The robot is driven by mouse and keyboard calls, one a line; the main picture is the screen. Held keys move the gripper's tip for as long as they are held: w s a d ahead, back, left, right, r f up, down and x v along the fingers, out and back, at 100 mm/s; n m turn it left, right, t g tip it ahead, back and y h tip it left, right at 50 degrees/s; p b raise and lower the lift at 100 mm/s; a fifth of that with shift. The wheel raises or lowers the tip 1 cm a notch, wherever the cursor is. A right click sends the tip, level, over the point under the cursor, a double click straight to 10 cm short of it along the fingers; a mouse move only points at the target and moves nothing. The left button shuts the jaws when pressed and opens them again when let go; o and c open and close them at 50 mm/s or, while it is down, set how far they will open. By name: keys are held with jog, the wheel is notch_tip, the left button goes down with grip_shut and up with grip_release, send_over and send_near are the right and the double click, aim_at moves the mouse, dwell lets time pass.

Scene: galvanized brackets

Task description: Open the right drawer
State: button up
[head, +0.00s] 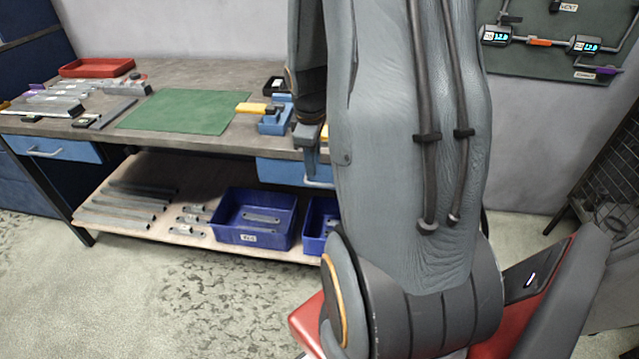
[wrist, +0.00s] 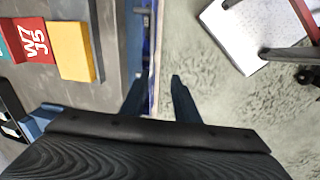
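The right drawer (head: 283,172) is a blue front under the right part of the workbench top. It looks shut, and my arm hides its right side. A light handle (head: 318,184) shows partly at its lower edge. My gripper (head: 311,165) is in front of the drawer, pointing down and partly hidden by my arm. In the wrist view my gripper (wrist: 160,78) is open, its two fingers apart with nothing seen between them but the bench edge and floor. A thin blue strip (wrist: 149,45) of the drawer front shows along the bench edge there.
The left drawer (head: 55,149) looks shut. The bench top holds a green mat (head: 178,111), a red tray (head: 97,67), metal parts and a yellow block (wrist: 70,50). Blue bins (head: 254,238) stand on the lower shelf (head: 150,232).

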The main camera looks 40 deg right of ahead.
aim_at(323, 184)
jog(key=shift+n, duration=0.5)
jog(key=shift+w+d+f, duration=0.15)
jog(key=shift+d+f, duration=0.55)
jog(key=shift+f, duration=0.8)
jog(key=shift+w+d+f, duration=0.2)
jog(key=shift+d+f, duration=0.45)
jog(key=shift+f, duration=0.9)
jog(key=shift+w+d+f, duration=0.15)
jog(key=shift+d+f, duration=0.55)
jog(key=shift+f, duration=0.8)
grip_shut()
